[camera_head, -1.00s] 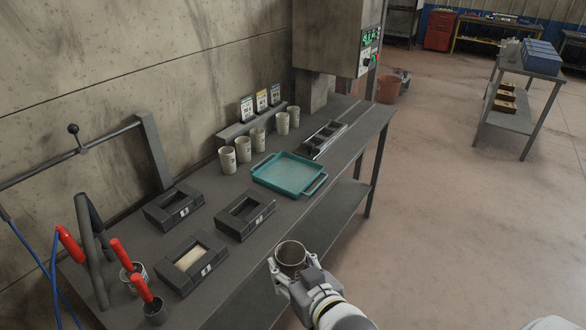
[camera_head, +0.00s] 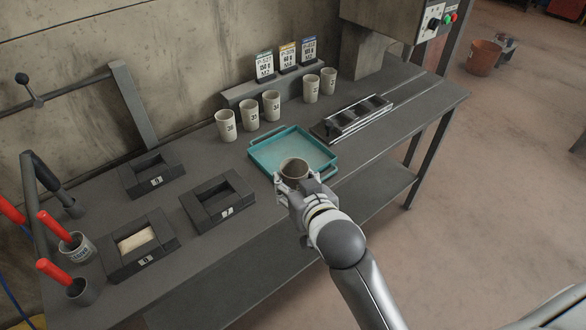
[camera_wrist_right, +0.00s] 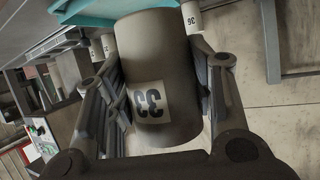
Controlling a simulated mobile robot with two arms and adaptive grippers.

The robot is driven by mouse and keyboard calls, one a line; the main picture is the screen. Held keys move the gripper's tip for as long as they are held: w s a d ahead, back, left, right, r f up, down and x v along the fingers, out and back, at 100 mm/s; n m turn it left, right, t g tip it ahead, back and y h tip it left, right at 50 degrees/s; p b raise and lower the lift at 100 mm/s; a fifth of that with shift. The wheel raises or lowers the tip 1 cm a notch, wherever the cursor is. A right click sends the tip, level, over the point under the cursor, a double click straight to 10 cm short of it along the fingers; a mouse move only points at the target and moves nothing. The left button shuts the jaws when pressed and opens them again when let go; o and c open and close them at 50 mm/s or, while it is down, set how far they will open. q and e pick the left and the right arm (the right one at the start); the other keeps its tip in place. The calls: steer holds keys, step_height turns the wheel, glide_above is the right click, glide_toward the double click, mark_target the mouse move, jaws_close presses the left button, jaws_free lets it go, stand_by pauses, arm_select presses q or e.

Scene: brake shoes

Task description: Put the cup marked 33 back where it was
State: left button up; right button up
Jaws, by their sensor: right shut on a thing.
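The cup marked 33 (camera_head: 294,170) is a grey-beige cup, held roughly upright with its open rim visible from above. My right gripper (camera_head: 295,183) is shut on it, one finger on each side. In the head view the cup overlaps the front corner of the teal tray; its height above the bench is hard to tell. In the right wrist view the 33 label on the cup (camera_wrist_right: 155,75) faces the camera between the fingers (camera_wrist_right: 165,95). My left gripper is not in view.
Several similar cups stand along the wall: three left, the nearest (camera_head: 226,126), then a wider gap (camera_head: 292,100), then two right (camera_head: 311,90). The teal tray (camera_head: 262,163) is empty. A metal rack (camera_head: 335,130) is right of it; black boxes (camera_head: 187,203) are left.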

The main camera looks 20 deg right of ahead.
steer(key=w+a+r+b, duration=0.3)
steer(key=w+a, duration=0.3)
steer(key=w, duration=0.3)
steer(key=shift+n, duration=0.3)
steer(key=w+d+f, duration=0.2)
steer(key=d+f, duration=0.1)
steer(key=w+d+f+p, duration=0.1)
steer(key=w+d+f, duration=0.1)
steer(key=w+d, duration=0.1)
steer(key=w+d+f+p, duration=0.1)
steer(key=w+d+f, duration=0.2)
steer(key=shift+w+d+f, duration=0.25)
steer(key=shift+d+f, duration=0.05)
steer(key=shift+f, duration=0.05)
steer(key=shift+w+d+f, duration=0.25)
steer(key=shift+f, duration=0.2)
steer(key=f, duration=0.1)
steer(key=f+p, duration=0.1)
steer(key=shift+w+d+f, duration=0.1)
steer(key=shift+d+f, duration=0.1)
steer(key=shift+f, duration=0.2)
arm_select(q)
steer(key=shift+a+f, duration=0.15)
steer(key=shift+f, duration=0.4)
arm_select(e)
steer(key=shift+f, duration=0.4)
steer(key=shift+f, duration=0.1)
